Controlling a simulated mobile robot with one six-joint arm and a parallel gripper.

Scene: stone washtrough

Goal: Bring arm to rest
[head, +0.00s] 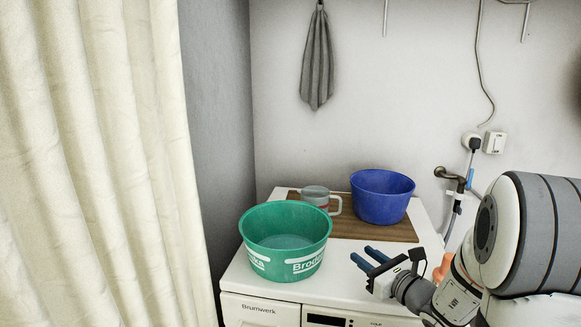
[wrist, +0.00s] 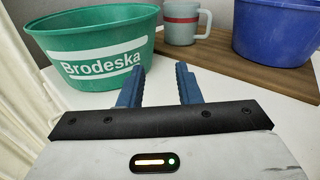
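My gripper (head: 369,259) is at the right of the green tub, above the white machine top, with blue fingers pointing left. In the wrist view my gripper (wrist: 160,84) shows its two fingers apart, with nothing between them. It is open and empty. My arm comes in from the right side of the head view.
A green tub (head: 262,256) stands on the white washing machine (head: 237,278). Behind it, a grey mug (head: 314,194) with a red band and a blue bowl (head: 381,207) stand on a brown board (head: 349,228). A tap (head: 450,174) is on the wall; a curtain hangs left.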

